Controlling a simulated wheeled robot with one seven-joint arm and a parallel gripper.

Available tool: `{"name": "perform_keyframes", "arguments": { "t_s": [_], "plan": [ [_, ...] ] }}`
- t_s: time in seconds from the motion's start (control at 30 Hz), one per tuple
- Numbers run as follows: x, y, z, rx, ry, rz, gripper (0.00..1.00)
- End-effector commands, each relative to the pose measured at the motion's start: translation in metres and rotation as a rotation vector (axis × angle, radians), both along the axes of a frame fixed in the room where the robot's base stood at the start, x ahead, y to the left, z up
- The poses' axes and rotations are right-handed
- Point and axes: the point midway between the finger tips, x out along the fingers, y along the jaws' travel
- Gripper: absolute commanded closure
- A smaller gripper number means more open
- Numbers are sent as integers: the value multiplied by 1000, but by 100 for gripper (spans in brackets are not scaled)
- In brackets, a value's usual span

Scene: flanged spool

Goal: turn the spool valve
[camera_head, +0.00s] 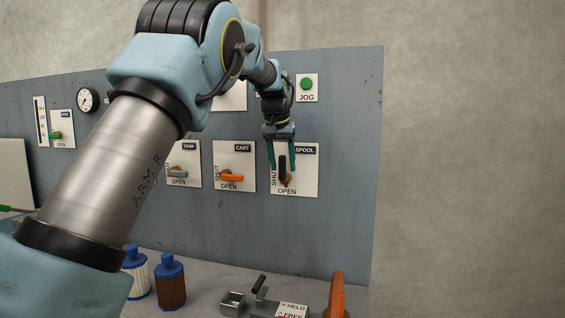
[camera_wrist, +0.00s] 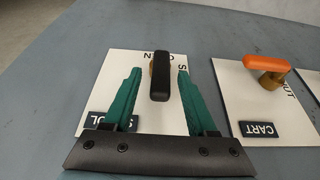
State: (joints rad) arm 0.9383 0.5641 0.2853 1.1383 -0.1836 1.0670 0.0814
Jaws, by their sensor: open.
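The spool valve has a black bar handle (camera_head: 282,168) on a brass stem, in front of a white plate (camera_head: 308,185) marked SPOOL, SHUT and OPEN. In the head view the handle stands upright, away from the OPEN word below. My gripper (camera_head: 281,168) is at the valve with its green fingers pointing down. In the wrist view the black handle (camera_wrist: 160,76) lies between the two open fingers of my gripper (camera_wrist: 157,72), with a gap on each side. The brass stem is mostly hidden behind the handle.
The cart valve (camera_head: 231,178) with an orange handle is left of the spool plate; it also shows in the wrist view (camera_wrist: 266,63). A tank valve (camera_head: 178,174) is further left. A green JOG button (camera_head: 307,83) is above.

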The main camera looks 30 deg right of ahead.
Motion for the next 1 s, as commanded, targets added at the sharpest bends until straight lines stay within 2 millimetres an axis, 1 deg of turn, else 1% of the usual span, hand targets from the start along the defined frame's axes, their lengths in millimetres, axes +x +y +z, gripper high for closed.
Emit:
{"name": "perform_keyframes", "arguments": {
  "t_s": [0.13,0.17,0.6,0.67,1.0],
  "plan": [
    [0,0,0,0,0,0,43],
    [0,0,0,0,0,0,45],
    [0,0,0,0,0,0,94],
    [0,0,0,0,0,0,100],
    [0,0,1,0,0,0,100]
  ]
}}
